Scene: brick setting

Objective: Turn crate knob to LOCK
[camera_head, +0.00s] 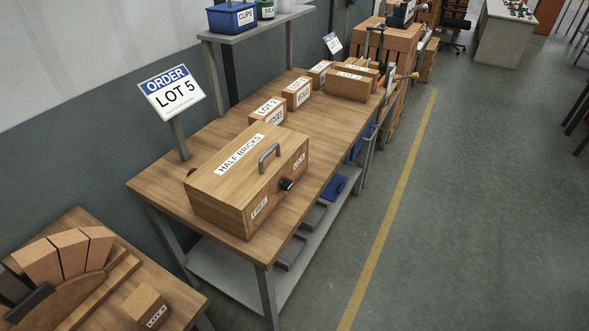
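A wooden crate (225,190) marked HALF BRICKS sits on the near end of the wooden workbench. A grey handle (269,157) stands on its lid, which looks closed. A small black knob (287,184) is on the crate's front face. A FREE label (259,208) is on that face to the knob's lower left, and a LOCK label (298,160) is to its upper right. The knob is too small and dark to tell which label it points to. Neither of my grippers is in view.
The workbench (332,127) holds several smaller wooden boxes behind the crate, one marked LOT 2 (267,111). An ORDER LOT 5 sign (172,93) stands at its left edge. A second table (75,222) with bricks is at lower left. The floor (450,230) at right is clear.

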